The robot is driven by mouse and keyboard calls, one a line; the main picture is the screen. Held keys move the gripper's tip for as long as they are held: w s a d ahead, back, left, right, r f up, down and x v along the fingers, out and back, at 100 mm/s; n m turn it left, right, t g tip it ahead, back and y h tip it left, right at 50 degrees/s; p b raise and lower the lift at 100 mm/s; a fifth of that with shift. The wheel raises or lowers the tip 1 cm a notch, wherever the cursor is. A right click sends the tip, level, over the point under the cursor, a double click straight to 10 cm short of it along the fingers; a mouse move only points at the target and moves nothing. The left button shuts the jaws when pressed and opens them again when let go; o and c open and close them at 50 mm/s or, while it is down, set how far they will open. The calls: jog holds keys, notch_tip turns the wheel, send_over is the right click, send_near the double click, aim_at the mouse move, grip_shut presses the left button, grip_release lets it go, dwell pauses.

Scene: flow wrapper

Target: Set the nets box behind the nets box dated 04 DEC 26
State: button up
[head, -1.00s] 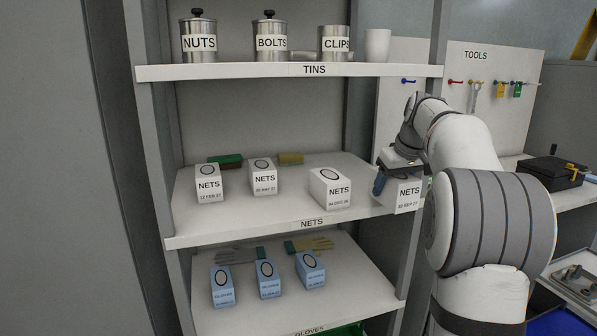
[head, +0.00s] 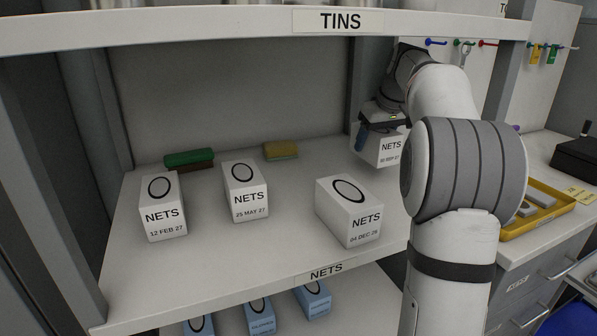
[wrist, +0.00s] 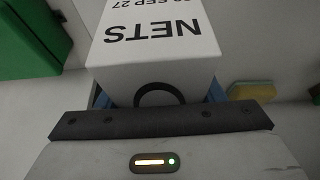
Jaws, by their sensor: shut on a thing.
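My gripper (head: 380,128) is shut on a white nets box (head: 388,152), whose label reads SEP 27 with the day unclear. In the wrist view this box (wrist: 155,55) sits between the blue fingers, its label upside down. The nets box dated 04 DEC 26 (head: 349,212) stands on the right of the nets shelf (head: 230,285), near its front. The held box is at the shelf's right side, farther back and to the right of that box. It looks raised off the shelf; the gap beneath is hard to judge. My arm covers its right edge.
Nets boxes dated 12 FEB 27 (head: 162,208) and 25 MAY 27 (head: 245,193) stand to the left. A green block (head: 188,158) and a yellow sponge (head: 281,150) lie at the back. The tins shelf (head: 200,28) hangs above. Room behind the 04 DEC 26 box looks clear.

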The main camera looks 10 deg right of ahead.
jog(key=s+a+b, duration=0.1)
jog(key=a, duration=0.5)
jog(key=s+a+b, duration=0.1)
jog(key=a+b, duration=0.1)
jog(key=a, duration=0.4)
jog(key=s+a+b, duration=0.1)
jog(key=a, duration=0.4)
jog(key=shift+a, duration=0.4)
notch_tip(320, 180, down, 4)
jog(key=b, duration=0.2)
jog(key=shift+r+b, duration=0.2)
jog(key=shift+b, duration=0.2)
jog(key=shift+s+r, duration=0.1)
jog(key=o, duration=1)
